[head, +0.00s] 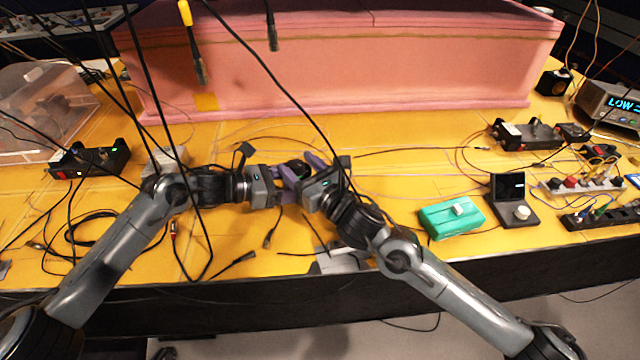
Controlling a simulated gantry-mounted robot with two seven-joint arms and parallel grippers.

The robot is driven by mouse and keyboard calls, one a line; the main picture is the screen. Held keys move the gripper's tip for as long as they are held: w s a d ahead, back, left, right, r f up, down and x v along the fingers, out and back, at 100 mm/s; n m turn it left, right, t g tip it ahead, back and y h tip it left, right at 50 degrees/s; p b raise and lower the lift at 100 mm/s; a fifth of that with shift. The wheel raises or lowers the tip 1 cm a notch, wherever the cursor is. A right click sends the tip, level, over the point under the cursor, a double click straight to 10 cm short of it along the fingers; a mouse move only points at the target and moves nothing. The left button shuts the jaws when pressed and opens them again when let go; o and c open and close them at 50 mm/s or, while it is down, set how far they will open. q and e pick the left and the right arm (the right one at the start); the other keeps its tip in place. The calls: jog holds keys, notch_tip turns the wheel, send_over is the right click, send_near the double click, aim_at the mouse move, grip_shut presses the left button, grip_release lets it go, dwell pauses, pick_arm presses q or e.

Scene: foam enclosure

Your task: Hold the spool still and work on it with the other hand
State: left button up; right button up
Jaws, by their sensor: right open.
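My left gripper (282,184) and my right gripper (304,170) meet above the middle of the yellow table. Their purple fingers overlap in the picture. A small dark round thing (296,166), perhaps the spool, shows between the fingers; most of it is hidden. The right gripper is open, with its fingers beside this dark thing. I cannot tell whether they touch it. The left gripper's fingers are partly covered, so I cannot tell whether they are shut on it.
A pink foam block (340,70) stands along the back. A green box (452,217) and a small black device (514,200) sit to the right. Loose cables cross the table and hang in front.

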jog(key=v, duration=1)
jog(key=shift+s+d, duration=0.1)
jog(key=shift+s, duration=0.15)
jog(key=shift+w+d+r+n+g+y, duration=0.1)
jog(key=shift+w+d+n+g+y, duration=0.15)
jog(key=shift+n+y, duration=0.2)
jog(key=shift+w+d+n+g+y, duration=0.1)
jog(key=shift+w+n+g+y, duration=0.05)
jog(key=shift+w+n+y, duration=0.25)
jog(key=d+n+g+y, duration=0.1)
jog(key=w+d+n+g+y, duration=0.1)
jog(key=d+g+y, duration=0.1)
jog(key=shift+w+d+n, duration=0.1)
jog(key=shift+d+n, duration=0.15)
jog(key=shift+n, duration=0.1)
jog(key=shift+d+g+y, duration=0.35)
jog(key=shift+d+g, duration=0.25)
jog(key=shift+g, duration=0.1)
jog(key=shift+w+n, duration=0.1)
jog(key=shift+n, duration=0.2)
jog(key=x, duration=1.1)
jog(key=shift+a, duration=0.25)
jog(key=shift+c, duration=0.2)
